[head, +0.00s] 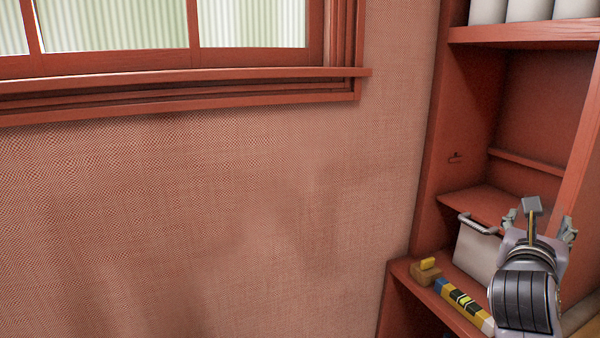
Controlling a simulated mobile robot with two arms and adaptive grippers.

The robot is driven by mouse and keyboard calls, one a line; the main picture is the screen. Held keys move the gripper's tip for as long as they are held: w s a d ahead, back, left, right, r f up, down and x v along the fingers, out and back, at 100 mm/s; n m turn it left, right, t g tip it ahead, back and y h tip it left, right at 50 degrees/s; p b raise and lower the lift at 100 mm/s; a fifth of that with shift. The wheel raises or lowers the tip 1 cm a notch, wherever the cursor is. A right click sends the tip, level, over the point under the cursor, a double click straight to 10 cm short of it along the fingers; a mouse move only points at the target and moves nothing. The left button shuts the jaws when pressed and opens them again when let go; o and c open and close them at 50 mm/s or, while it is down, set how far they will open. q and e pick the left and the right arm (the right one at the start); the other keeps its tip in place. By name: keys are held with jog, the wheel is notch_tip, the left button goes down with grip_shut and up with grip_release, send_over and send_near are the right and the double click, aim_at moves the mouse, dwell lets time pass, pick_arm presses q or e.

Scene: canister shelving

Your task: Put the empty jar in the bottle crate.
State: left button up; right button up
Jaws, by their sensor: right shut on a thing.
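My right gripper (538,218) is at the lower right, in front of the shelving. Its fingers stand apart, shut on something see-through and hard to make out. It seems to be the empty jar, mostly hidden by the gripper and wrist. I see no bottle crate that I can be sure of. My left gripper is not in view.
Red shelving (448,130) stands at the right. A white container with a grey handle (478,248) is left of my gripper. A striped block (462,302) and a wooden thing (426,272) lie on the lower ledge. White canisters (528,10) stand above. A window (180,30) is upper left.

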jog(key=s+a+f+n+t+y, duration=0.2)
jog(key=s+a+f+n+y, duration=0.15)
jog(key=a+f+y, duration=0.45)
jog(key=s+a+f+n+t+y, duration=0.25)
jog(key=a+f+n, duration=0.3)
jog(key=f, duration=0.45)
jog(key=s+a+f+y+b, duration=0.1)
jog(key=s+a+f, duration=0.6)
jog(key=s, duration=0.4)
jog(key=shift+s+a+f+m, duration=0.2)
jog(key=shift+a+f+m, duration=0.15)
jog(key=shift+a, duration=0.45)
jog(key=shift+y, duration=0.25)
